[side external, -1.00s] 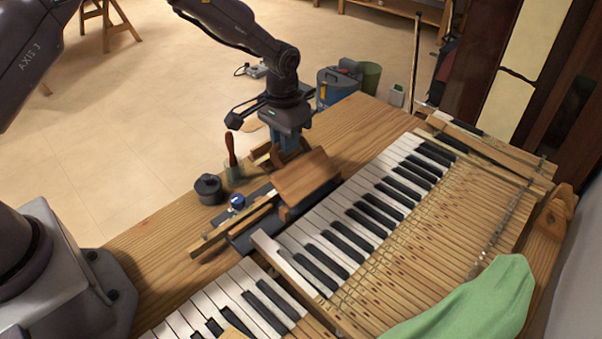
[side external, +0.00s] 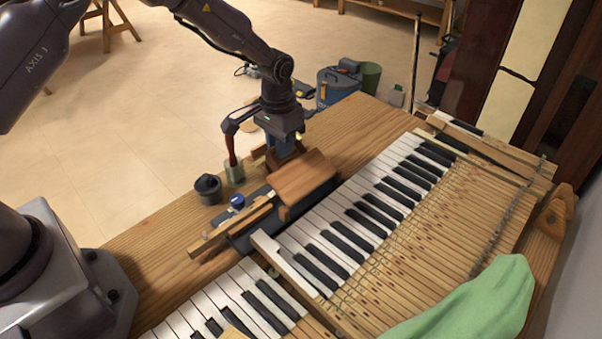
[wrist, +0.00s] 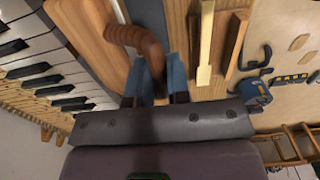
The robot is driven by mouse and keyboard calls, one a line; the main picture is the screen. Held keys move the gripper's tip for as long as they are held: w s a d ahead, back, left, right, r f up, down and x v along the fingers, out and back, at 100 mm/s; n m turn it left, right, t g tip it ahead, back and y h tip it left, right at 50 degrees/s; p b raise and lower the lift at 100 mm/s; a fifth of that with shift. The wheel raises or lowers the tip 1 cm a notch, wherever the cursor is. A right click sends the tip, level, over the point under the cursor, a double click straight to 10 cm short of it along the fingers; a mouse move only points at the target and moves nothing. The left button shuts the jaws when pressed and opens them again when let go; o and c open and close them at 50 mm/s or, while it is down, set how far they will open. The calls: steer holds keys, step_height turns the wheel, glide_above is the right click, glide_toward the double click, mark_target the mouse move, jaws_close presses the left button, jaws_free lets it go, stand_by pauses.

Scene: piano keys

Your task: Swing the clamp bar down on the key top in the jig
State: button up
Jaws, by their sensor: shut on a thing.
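The jig (side external: 244,238) is a long dark base with wooden strips along it, on the bench beside the piano keys. A flat brown wooden piece (side external: 304,178), which looks like the clamp bar, lies over its far end and also shows in the wrist view (wrist: 86,32). My gripper (side external: 284,152) is low behind this piece. In the wrist view its blue fingers (wrist: 158,88) are closed on a curved brown handle (wrist: 136,40) beside the wood. I cannot make out the key top; the brown piece and my gripper hide part of the jig.
A dark pot (side external: 208,188) and a cup holding a red-handled tool (side external: 235,174) stand left of the jig. The piano keyboard (side external: 370,215) runs close along its right side. A green cloth (side external: 475,305) lies on the keys' wooden parts. The bench behind (side external: 355,125) is clear.

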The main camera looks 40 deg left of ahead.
steer(key=shift+a+f, duration=0.35)
steer(key=shift+f, duration=0.25)
steer(key=shift+a+f, duration=0.25)
steer(key=shift+f, duration=0.2)
steer(key=shift+a+f, duration=0.25)
steer(key=shift+f, duration=0.75)
steer(key=o, duration=0.6)
steer(key=shift+o, duration=0.2)
steer(key=shift+r, duration=0.15)
